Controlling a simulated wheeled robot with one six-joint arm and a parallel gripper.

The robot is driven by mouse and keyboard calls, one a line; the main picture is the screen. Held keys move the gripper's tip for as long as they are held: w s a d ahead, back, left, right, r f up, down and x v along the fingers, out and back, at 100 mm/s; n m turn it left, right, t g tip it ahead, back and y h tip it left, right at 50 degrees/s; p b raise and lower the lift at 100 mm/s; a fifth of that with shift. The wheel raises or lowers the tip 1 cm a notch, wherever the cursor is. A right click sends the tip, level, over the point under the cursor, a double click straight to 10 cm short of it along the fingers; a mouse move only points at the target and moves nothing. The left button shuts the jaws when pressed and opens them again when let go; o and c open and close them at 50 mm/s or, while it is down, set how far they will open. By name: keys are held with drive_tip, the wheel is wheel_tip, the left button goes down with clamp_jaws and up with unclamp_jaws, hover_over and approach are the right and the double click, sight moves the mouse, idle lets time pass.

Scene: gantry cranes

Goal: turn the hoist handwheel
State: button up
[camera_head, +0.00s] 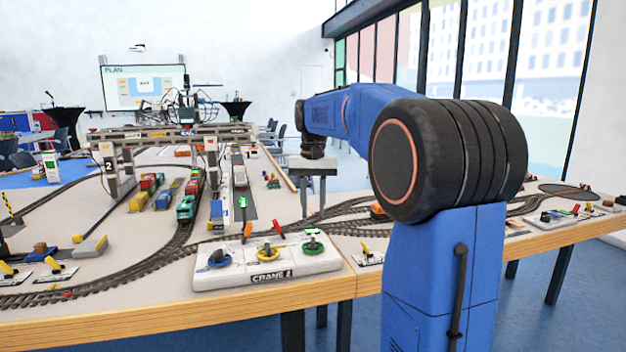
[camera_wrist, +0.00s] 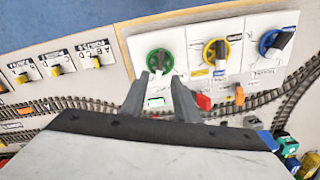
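The white CRANE 1 panel (camera_head: 222,280) carries three handwheels: blue (camera_head: 219,259), yellow (camera_head: 267,253) and green (camera_head: 313,243). I cannot read which one is labelled hoist. In the wrist view the green handwheel (camera_wrist: 160,62) lies just beyond my fingertips, with the yellow (camera_wrist: 215,52) and blue (camera_wrist: 275,41) ones to its right. Each has a dark handle across it. My gripper (camera_wrist: 162,78) is open and empty, its two grey fingers apart. In the head view my gripper (camera_head: 313,212) points down above and behind the green wheel, apart from it.
Red (camera_head: 278,228) and orange (camera_head: 247,230) levers stand at the panel's back edge. Tracks run behind the panel and past its left. A gantry crane (camera_head: 160,137) and trains (camera_head: 188,205) stand farther back. Small switch plates (camera_wrist: 55,68) lie left in the wrist view.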

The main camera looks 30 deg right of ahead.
wheel_tip(320, 180, up, 9)
idle(0.3)
drive_tip(key=shift+c, duration=0.3)
idle(0.7)
